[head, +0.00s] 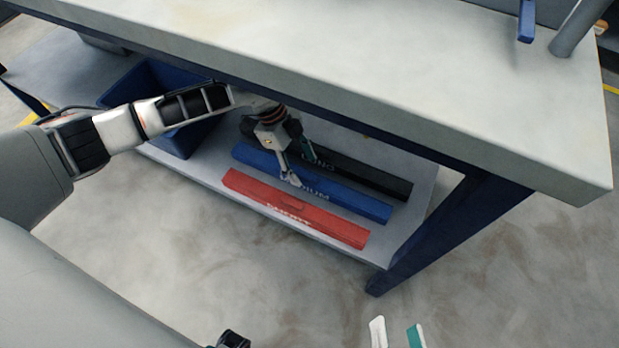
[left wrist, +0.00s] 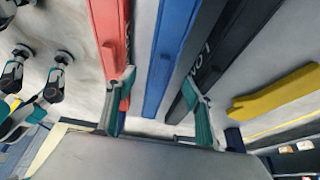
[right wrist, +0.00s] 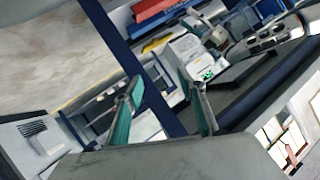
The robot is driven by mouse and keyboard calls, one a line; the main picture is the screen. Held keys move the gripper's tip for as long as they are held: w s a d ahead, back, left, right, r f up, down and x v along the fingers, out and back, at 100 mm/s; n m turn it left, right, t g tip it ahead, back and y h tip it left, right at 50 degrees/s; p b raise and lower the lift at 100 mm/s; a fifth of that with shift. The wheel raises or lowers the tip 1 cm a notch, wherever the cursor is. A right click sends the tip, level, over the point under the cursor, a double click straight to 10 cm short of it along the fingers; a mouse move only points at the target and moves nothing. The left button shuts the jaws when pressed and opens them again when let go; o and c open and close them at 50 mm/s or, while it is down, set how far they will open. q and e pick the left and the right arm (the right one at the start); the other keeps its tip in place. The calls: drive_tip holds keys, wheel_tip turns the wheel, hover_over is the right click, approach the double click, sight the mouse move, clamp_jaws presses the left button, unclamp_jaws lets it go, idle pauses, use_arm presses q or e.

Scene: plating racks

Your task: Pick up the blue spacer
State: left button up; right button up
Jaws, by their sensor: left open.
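The blue spacer (head: 345,203) is a long bar lying on the lower shelf (head: 205,178) of the bench, between a red bar and a black bar. My left gripper (head: 303,170) reaches under the bench top, at the blue bar's middle, and is open. In the left wrist view the blue spacer (left wrist: 172,55) runs between the two spread fingers (left wrist: 157,103). One finger overlaps the red bar in that view, the other the black bar. I cannot tell the height left above the blue bar. My right gripper (head: 397,335) is open and empty, over the floor.
The red bar (head: 250,192) lies on the near side and the black bar (head: 375,178) behind. A blue bin (head: 130,88) stands at the shelf's left. The bench top (head: 430,70) overhangs my left arm. A bench leg (head: 450,225) stands right. A yellow object (left wrist: 275,92) lies beyond the black bar.

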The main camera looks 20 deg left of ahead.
sight(307, 175)
use_arm(q)
drive_tip(key=b+x, duration=0.1)
drive_tip(key=x, duration=0.1)
drive_tip(key=b+x, duration=0.1)
drive_tip(key=x, duration=0.1)
drive_tip(key=shift+s+a+f, duration=0.15)
drive_tip(key=shift+a+f, duration=0.05)
drive_tip(key=shift+f, duration=0.05)
drive_tip(key=shift+d+f+b, duration=0.25)
drive_tip(key=shift+f+b, duration=0.05)
drive_tip(key=shift+f, duration=0.05)
drive_tip(key=shift+w+r, duration=0.15)
drive_tip(key=shift+w, duration=0.15)
use_arm(e)
drive_tip(key=a+m, duration=0.1)
drive_tip(key=m, duration=0.1)
drive_tip(key=a+m, duration=0.1)
drive_tip(key=shift+s+a+f+m+t, duration=0.1)
drive_tip(key=shift+s+a+m+t, duration=0.2)
drive_tip(key=shift+s+m, duration=0.1)
use_arm(q)
drive_tip(key=c, duration=1.3)
